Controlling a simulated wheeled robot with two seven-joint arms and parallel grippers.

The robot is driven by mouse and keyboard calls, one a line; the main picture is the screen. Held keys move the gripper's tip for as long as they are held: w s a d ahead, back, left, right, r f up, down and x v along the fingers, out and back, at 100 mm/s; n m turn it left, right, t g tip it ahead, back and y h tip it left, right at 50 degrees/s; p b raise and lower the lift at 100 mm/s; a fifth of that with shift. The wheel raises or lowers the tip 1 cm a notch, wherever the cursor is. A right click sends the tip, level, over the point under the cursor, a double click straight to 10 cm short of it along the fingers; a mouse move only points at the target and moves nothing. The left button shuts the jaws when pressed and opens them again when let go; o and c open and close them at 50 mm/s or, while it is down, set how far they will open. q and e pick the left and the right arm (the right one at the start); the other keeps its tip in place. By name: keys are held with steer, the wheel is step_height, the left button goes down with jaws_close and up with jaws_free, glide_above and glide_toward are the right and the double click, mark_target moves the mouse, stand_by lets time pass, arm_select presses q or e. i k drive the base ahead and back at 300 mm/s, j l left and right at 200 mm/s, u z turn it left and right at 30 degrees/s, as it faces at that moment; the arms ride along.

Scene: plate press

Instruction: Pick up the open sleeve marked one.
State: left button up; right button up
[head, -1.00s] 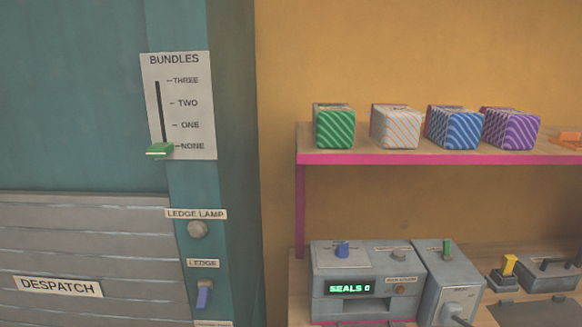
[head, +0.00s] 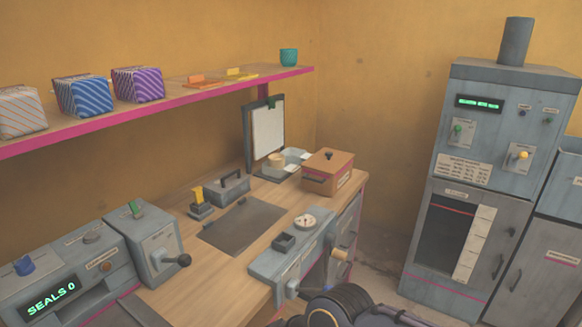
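No label reading "one" can be made out on any sleeve in view. On the pink-edged shelf (head: 210,95) stand striped boxes, which may be sleeves: a white and orange one (head: 20,112), a blue one (head: 84,96) and a purple one (head: 138,84). Whether any is open cannot be told. Flat orange (head: 203,82) and yellow (head: 240,74) pieces lie farther along the shelf. Dark rounded parts of my own arm show at the bottom edge. Neither gripper is in view.
The bench below holds a "SEALS 0" machine (head: 55,285), a cranked unit (head: 150,240), a dark plate (head: 243,226), a clipboard (head: 266,130) and a brown box (head: 328,170). A tall grey cabinet (head: 480,170) stands at right. Floor shows between bench and cabinet.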

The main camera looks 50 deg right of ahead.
mark_target(274, 173)
steer(key=k+l+z, duration=0.2)
steer(key=z, duration=0.2)
steer(key=k+l+z, duration=0.1)
steer(key=l+z, duration=0.3)
steer(key=k+l+z, duration=0.1)
steer(key=l+z, duration=0.25)
steer(key=u, duration=1.3)
steer(key=l+u, duration=0.15)
steer(key=u, duration=0.5)
steer(key=l+u, duration=0.2)
steer(key=l, duration=0.25)
steer(key=k+l+u, duration=0.2)
steer(key=l, duration=0.2)
steer(key=l+u, duration=0.2)
steer(key=l, duration=0.25)
steer(key=k+l+u, duration=0.2)
steer(key=l, duration=0.2)
steer(key=k+l, duration=0.1)
steer(key=l, duration=0.35)
steer(key=k+l, duration=0.1)
steer(key=l, duration=0.8)
steer(key=k+l, duration=0.15)
steer(key=l, duration=0.3)
steer(key=k+l, duration=0.1)
steer(key=l, duration=0.35)
steer(key=k+l+u, duration=0.1)
steer(key=l, duration=0.4)
